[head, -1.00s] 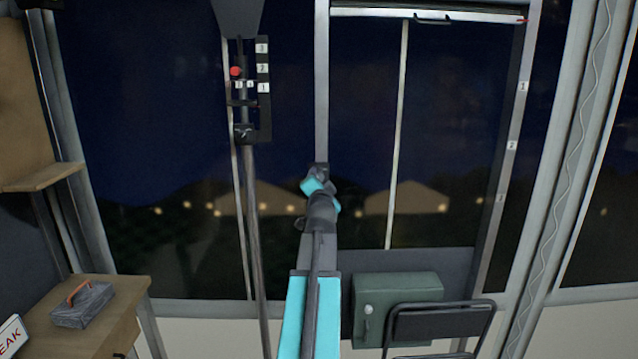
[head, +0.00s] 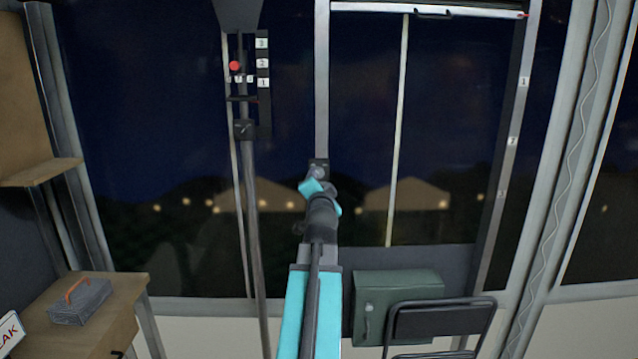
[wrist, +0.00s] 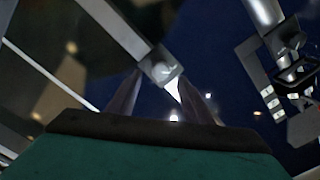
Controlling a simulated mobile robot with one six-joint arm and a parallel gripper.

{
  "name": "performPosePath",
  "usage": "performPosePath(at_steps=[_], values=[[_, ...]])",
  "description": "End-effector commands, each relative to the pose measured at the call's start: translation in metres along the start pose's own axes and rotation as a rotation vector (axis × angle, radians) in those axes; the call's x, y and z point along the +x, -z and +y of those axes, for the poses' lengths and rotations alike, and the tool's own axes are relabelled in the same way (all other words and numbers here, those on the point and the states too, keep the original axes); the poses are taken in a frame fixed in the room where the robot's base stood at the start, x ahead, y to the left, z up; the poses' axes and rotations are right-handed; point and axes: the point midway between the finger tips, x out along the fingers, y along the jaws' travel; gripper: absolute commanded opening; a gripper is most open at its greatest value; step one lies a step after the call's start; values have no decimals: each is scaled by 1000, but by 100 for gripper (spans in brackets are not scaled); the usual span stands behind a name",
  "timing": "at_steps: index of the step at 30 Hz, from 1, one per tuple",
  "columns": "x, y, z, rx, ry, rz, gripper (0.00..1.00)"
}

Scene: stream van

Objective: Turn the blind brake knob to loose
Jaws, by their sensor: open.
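The blind brake knob looks to be the small grey block with a pale pointer (wrist: 162,68) in the wrist view. It sits on the window post. In the head view a small dark fitting (head: 318,164) shows on that post just beyond my gripper, partly covered by my arm. My gripper (wrist: 159,82) is open. Its two fingers stand either side of the knob in the wrist view; I cannot tell whether they touch it. The rolled blind (head: 425,10) is up at the top of the right window, with a dark handle. The knob's setting is not readable.
A dark pole (head: 251,200) left of my arm carries a numbered scale (head: 262,62) and a red ball (head: 234,66). A green box (head: 397,295) and a folding chair (head: 440,320) stand low right. A wooden cabinet (head: 90,315) is low left.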

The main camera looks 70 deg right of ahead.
Motion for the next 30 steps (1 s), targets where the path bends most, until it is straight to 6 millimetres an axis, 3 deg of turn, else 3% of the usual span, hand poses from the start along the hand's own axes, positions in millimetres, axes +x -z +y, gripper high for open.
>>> performPosePath(at_steps=[8,30], values=[[-31,-1,2,-1,0,1,46],[-58,-1,3,-1,1,0,46]])
